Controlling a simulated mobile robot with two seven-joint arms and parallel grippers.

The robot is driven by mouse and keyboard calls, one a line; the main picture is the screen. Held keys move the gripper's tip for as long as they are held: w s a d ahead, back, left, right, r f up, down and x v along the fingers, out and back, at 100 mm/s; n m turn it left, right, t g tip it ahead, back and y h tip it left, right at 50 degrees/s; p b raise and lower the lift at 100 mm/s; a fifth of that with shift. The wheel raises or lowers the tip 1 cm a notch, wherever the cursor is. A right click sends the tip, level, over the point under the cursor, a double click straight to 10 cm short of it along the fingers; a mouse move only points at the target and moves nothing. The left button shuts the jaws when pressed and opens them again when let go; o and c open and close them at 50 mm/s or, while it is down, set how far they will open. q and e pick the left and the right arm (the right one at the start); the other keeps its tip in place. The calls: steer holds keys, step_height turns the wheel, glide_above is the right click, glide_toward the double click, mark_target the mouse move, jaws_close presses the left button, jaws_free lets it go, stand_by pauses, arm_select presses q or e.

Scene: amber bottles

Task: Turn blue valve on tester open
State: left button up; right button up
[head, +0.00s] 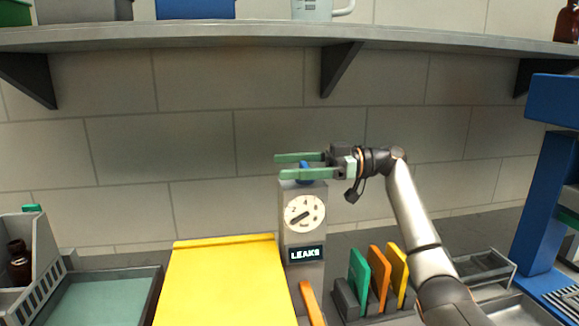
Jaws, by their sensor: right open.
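The blue valve (305,168) sits on top of the tester. My right gripper (278,166) reaches in from the right at the tester's top, with its two green fingers apart. The blue valve shows between the fingers, partly hidden by the nearer one. I cannot tell whether either finger touches it. My left gripper is not in view.
A yellow board (222,285) lies left of the tester. An orange handle (312,303) is in front of it. A rack holds green, orange and yellow plates (379,278) at right. A blue frame (541,200) stands far right. A shelf (230,38) runs above. An amber bottle (19,262) is far left.

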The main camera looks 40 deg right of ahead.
steer(key=b+v, duration=0.2)
steer(key=v, duration=1)
steer(key=shift+d, duration=0.1)
steer(key=shift+s, duration=0.15)
